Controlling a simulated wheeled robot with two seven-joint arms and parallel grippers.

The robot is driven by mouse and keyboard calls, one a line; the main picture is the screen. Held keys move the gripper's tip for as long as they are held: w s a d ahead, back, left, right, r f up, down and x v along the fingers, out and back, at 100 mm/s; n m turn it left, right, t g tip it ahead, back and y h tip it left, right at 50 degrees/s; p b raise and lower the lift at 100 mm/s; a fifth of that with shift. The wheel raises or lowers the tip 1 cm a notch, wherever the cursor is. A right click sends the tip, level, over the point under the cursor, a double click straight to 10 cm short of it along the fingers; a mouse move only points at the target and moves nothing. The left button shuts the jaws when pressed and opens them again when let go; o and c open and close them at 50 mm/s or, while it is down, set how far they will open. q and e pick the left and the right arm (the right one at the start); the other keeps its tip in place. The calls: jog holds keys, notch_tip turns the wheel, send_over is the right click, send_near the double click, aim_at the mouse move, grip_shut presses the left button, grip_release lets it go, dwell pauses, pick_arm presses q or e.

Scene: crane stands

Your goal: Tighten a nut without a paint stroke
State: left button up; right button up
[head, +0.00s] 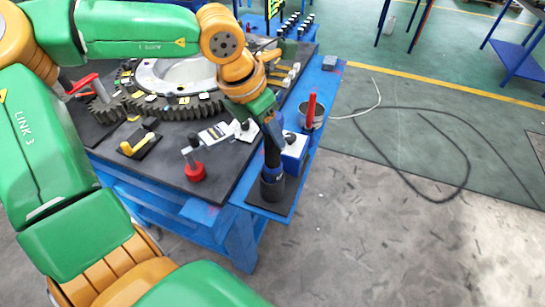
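A large dark toothed ring (172,113) with a pale inner ring lies on the table. Small pieces sit around it; I cannot tell which are nuts or whether they bear paint strokes. My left arm reaches over the table from the left. Its gripper (273,133) points down at the table's right front corner. Below it, in line with it, a dark upright tool (271,160) stands in a dark round holder (272,187). The fingers blend with the tool, so their opening and any contact are unclear. My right gripper is not in view.
A grey can (318,117) with a red handle (311,105) stands at the right edge, near a blue box (295,147). A cable (440,192) crosses the floor.

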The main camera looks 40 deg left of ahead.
pick_arm(q)
grip_shut()
jog(key=shift+w+a+r+p, duration=0.1)
jog(key=shift+w+r+p, duration=0.15)
jog(key=shift+r+p, duration=0.4)
jog(key=shift+s+r+p, duration=0.1)
jog(key=shift+r+p, duration=0.6)
jog(key=shift+r, duration=0.4)
jog(key=shift+r+p, duration=2.95)
jog(key=shift+r, duration=0.95)
